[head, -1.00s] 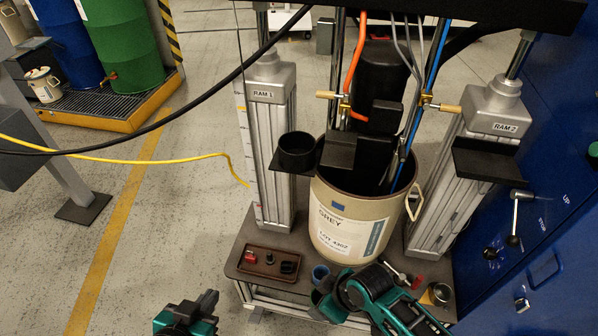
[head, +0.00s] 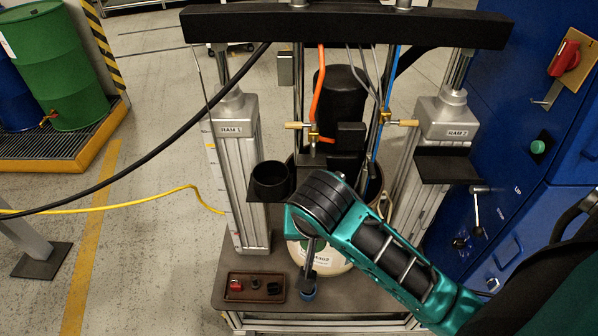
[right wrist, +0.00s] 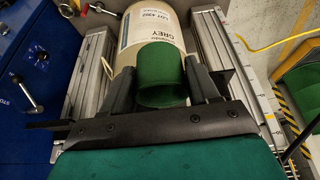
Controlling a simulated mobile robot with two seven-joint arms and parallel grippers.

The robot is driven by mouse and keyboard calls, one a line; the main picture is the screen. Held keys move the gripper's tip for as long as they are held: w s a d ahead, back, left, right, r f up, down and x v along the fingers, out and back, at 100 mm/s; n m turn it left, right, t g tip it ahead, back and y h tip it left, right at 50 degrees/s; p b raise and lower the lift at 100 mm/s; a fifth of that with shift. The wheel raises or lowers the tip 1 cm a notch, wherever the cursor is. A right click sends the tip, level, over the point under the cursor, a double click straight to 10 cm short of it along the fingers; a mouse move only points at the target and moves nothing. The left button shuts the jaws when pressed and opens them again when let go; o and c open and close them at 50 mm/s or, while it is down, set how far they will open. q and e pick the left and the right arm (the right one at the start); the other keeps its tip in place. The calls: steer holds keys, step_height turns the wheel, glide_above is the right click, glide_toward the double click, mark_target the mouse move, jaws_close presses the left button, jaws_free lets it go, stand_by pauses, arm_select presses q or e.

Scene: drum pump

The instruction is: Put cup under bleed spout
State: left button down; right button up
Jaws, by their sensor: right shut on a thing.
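My right gripper (head: 308,275) points down at the bench just right of the small tray, shut on a cup. In the right wrist view the cup (right wrist: 162,75) looks green and sits between the two fingers (right wrist: 161,88). I cannot tell whether it is lifted off the bench. Brass fittings show on the left (head: 298,125) and right (head: 403,123) above the drum (head: 342,257); I cannot tell which one is the bleed spout. My left gripper is out of view.
A brown tray (head: 228,292) with small parts lies left of the gripper. A black cup-shaped holder (head: 270,178) stands on a bracket by the RAM 1 column (head: 233,115). The RAM 2 column (head: 447,117) and blue cabinet (head: 530,120) stand right. My right arm hides much of the drum.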

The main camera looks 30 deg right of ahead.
steer(key=w+d, duration=0.3)
steer(key=w, duration=0.1)
steer(key=w+d, duration=0.3)
steer(key=w, duration=0.2)
steer(key=w+d, duration=0.3)
steer(key=w, duration=0.2)
steer(key=shift+w, duration=0.15)
steer(key=shift+f, duration=0.3)
steer(key=shift+f, duration=0.1)
steer(key=o, duration=1)
